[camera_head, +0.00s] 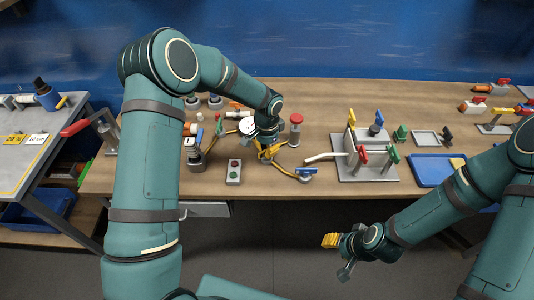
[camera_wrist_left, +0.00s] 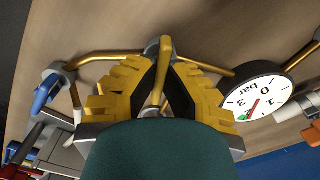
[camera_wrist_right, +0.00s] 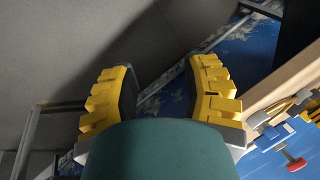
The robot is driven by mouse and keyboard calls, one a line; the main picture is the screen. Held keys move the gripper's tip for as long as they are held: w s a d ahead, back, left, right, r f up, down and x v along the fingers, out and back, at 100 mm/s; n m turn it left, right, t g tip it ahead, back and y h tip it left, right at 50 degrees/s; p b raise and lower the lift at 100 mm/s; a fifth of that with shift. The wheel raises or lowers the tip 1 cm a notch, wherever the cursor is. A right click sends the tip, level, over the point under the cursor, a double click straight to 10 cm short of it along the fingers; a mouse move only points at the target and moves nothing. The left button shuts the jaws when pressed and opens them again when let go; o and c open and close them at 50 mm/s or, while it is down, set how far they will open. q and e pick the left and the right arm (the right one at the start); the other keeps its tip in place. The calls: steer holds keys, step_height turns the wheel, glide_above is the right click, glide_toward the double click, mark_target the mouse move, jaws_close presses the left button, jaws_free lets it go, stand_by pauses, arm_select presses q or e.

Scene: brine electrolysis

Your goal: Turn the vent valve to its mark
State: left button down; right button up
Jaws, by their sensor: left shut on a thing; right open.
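My left gripper (camera_head: 268,152) is over the brass pipework on the table. In the left wrist view my left gripper (camera_wrist_left: 162,88) is shut on a yellow valve lever (camera_wrist_left: 165,48), which stands between its fingers on a brass pipe (camera_wrist_left: 105,55). No label shows which valve is the vent valve, and I cannot make out a mark. A blue-handled valve (camera_wrist_left: 46,92) sits further along the pipe; it also shows in the head view (camera_head: 307,171). My right gripper (camera_head: 331,241) is open and empty, in front of the table over the floor.
A pressure gauge (camera_wrist_left: 263,98) is close to the left gripper. A red knob (camera_head: 296,118) and a two-button box (camera_head: 234,171) stand nearby. A grey stand with coloured handles (camera_head: 364,165) and a blue tray (camera_head: 428,169) are further right. Open floor lies before the table.

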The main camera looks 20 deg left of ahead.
arm_select(q)
steer(key=shift+f+n+b, duration=0.2)
steer(key=shift+n+b, duration=0.3)
steer(key=shift+n, duration=0.5)
steer(key=n+b, duration=0.1)
steer(key=n, duration=0.2)
steer(key=shift+s+n+b, duration=0.1)
steer(key=shift+n+b, duration=0.2)
steer(key=shift+n, duration=0.1)
steer(key=n+b, duration=0.1)
steer(key=n, duration=0.3)
steer(key=shift+r+n, duration=0.1)
steer(key=shift+n, duration=0.3)
steer(key=c, duration=1.1)
jaws_free()
steer(key=shift+o, duration=0.2)
step_height(320, 180, up, 12)
